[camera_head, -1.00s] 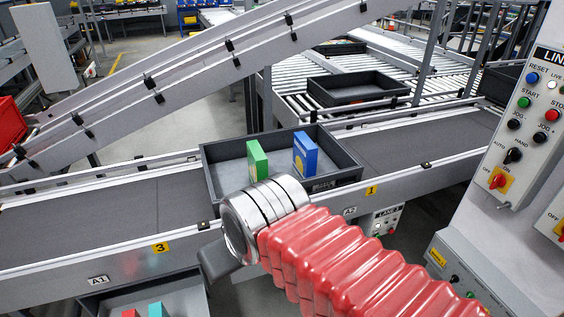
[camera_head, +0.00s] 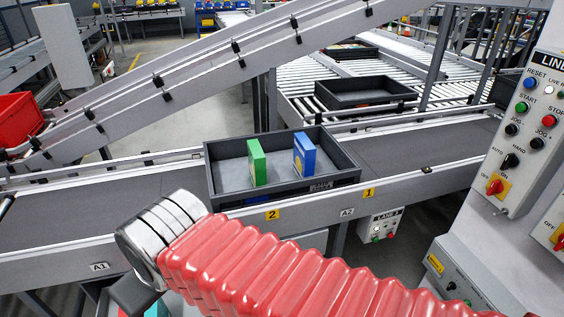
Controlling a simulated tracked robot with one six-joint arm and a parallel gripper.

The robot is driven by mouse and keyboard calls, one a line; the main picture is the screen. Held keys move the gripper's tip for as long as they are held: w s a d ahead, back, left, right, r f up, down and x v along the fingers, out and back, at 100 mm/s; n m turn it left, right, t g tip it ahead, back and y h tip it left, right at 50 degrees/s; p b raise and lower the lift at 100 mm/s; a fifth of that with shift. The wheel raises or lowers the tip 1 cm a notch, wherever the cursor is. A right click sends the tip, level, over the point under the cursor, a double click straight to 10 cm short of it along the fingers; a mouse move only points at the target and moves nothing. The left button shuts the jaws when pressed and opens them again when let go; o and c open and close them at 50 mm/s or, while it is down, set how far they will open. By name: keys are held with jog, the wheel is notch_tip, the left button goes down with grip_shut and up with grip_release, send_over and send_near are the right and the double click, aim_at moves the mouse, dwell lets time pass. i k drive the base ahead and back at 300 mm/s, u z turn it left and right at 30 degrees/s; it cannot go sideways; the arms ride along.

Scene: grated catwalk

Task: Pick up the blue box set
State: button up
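A blue box (camera_head: 304,156) with a yellow patch stands upright in a dark grey tray (camera_head: 345,160) on the conveyor. A green box (camera_head: 257,163) stands upright to its left in the same tray, with a gap between them. My arm, in a red ribbed sleeve, crosses the lower foreground. Only a dark part of my gripper (camera_head: 134,294) shows at the lower left, below the metal wrist. It is well to the left of the tray and apart from it. Its fingertips are not clear, and I cannot see whether it holds anything.
A teal box (camera_head: 157,309) is partly hidden behind my arm in a lower bin. The conveyor (camera_head: 130,215) is clear left of the tray. A sloping conveyor rail (camera_head: 200,75) rises behind it. A control panel (camera_head: 530,130) stands at right; another tray (camera_head: 360,93) sits on rollers behind.

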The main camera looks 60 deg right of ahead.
aim_at(304, 152)
jog(key=u, duration=1.25)
jog(key=k, duration=0.9)
jog(key=z, duration=1.5)
jog(key=i, duration=0.5)
